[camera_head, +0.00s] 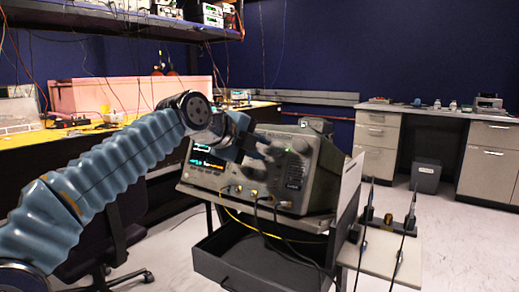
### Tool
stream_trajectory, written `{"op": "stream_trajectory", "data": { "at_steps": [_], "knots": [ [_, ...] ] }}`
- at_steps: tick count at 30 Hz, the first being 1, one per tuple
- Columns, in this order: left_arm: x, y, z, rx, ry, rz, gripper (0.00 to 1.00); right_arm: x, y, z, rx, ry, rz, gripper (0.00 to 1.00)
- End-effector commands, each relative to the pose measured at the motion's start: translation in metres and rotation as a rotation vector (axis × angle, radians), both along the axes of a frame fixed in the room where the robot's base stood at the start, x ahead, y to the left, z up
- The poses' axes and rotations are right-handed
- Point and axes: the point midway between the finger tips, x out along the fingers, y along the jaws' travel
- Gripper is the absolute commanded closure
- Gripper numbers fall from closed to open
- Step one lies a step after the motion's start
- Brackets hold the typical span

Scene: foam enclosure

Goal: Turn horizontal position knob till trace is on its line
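A grey oscilloscope (325,170) stands tilted back on a cart, its front facing left and toward me. Its small lit screen (207,162) shows coloured lines and text. The trace and its line are too small to tell apart. My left arm comes in from the left, and my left gripper (264,150) is at the upper part of the front panel, right of the screen. Its dark fingers blend with the panel, so I cannot tell whether they touch a knob or are shut. The horizontal position knob cannot be picked out. My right gripper is out of view.
Yellow and black cables (258,228) hang from the panel's lower sockets in front of the cart's dark drawer (245,265). A pale side shelf (385,258) holds upright black probes. A yellow bench (75,143) with a pink foam box (125,95) is at left. Open floor lies right.

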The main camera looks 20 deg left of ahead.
Motion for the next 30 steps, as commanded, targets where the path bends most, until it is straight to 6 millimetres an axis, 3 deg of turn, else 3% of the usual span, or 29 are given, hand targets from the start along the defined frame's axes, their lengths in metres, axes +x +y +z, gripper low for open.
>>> {"op": "stream_trajectory", "data": {
  "at_steps": [15, 21, 30],
  "knots": [
    [-0.091, 0.042, 0.050, 0.000, -0.002, 0.000, 0.74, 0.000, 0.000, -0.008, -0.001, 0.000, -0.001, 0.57],
    [-0.105, 0.048, 0.057, 0.000, -0.001, 0.000, 0.74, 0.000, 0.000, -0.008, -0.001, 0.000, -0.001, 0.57],
    [-0.106, 0.048, 0.057, 0.000, 0.000, 0.000, 0.74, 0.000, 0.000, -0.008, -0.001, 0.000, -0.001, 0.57]
  ]
}}
